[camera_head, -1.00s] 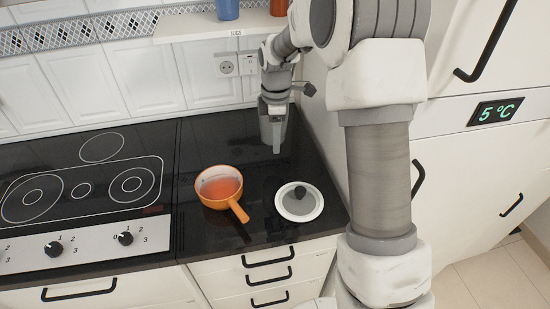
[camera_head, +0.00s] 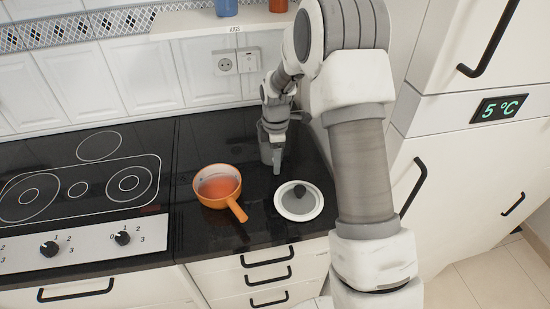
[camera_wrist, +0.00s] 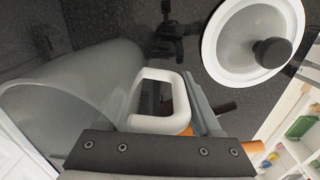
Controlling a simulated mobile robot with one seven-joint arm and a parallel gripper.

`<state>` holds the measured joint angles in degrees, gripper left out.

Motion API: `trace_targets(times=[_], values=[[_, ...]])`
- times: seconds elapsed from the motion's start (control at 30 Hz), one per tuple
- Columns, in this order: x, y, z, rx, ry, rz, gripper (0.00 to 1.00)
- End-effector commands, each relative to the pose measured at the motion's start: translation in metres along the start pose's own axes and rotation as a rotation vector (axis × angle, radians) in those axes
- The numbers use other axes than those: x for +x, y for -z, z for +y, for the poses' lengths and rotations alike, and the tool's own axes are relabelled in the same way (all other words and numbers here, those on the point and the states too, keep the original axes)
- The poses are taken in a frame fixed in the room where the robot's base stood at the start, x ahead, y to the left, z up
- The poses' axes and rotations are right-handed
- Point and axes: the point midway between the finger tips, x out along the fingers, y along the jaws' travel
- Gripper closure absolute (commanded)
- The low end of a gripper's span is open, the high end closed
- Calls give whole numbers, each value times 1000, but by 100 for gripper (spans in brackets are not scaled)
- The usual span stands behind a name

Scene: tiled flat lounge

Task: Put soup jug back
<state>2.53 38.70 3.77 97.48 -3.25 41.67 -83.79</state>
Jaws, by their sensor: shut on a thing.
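The grey jug (camera_wrist: 85,85) has a white loop handle (camera_wrist: 178,100) and fills the left of the wrist view. My gripper (camera_wrist: 168,112) is shut on the jug at its handle. In the head view my gripper (camera_head: 275,140) is over the back right of the black counter, and the jug (camera_head: 266,152) is mostly hidden behind it. I cannot tell whether the jug touches the counter. A shelf (camera_head: 205,28) labelled "JUGS" is on the back wall, up and left of my gripper.
An orange pot (camera_head: 212,200) of reddish soup stands on the counter, with a white-rimmed lid (camera_head: 298,212) to its right. A blue cup-like vessel (camera_head: 226,8) and a reddish one (camera_head: 279,7) stand on the shelf. The hob (camera_head: 80,185) is left; the fridge (camera_head: 470,170) is right.

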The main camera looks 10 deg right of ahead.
Motion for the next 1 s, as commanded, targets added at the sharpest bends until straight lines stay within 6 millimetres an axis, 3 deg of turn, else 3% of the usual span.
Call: trace_targets(times=[0.27, 0.3, 0.43, 0.77, 0.87, 1.0], values=[[4, 0, 0, 0, -1, 0, 100], [2, 0, 0, 0, 0, 0, 27], [2, 0, 0, 0, 0, 0, 4], [0, 0, 0, 0, 0, 0, 4], [-9, 0, 1, 0, -2, 0, 4], [-36, 0, 1, 0, -5, 0, 4]])
